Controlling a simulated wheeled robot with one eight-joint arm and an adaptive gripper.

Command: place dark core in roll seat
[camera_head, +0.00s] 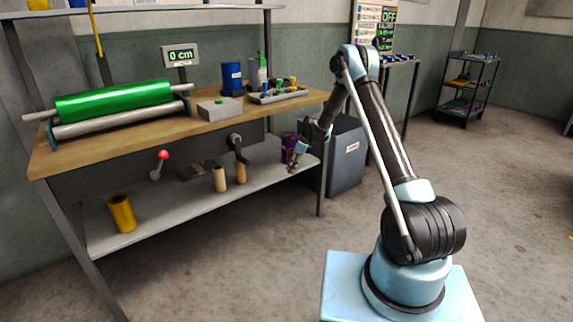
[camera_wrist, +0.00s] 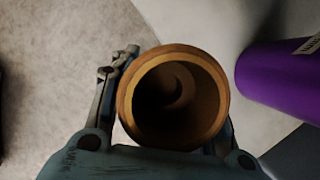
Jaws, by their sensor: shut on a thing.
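My gripper (camera_wrist: 168,135) is shut on a hollow brown core (camera_wrist: 124,100). The wrist view looks into its open end, with an orange-brown rim and a dark inside. One finger shows at the core's left; the other is mostly hidden behind its right side. In the head view, my gripper (camera_head: 299,156) is small, at the right end of the bench's lower shelf, and the core there is hard to make out. A green roll (camera_head: 114,100) lies on the roller stand (camera_head: 122,123) on the bench top. I cannot tell which part is the roll seat.
A purple roll (camera_wrist: 285,85) stands close to the right of the held core. A dark grey bin (camera_head: 345,160) stands beside the bench. The floor in front is clear.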

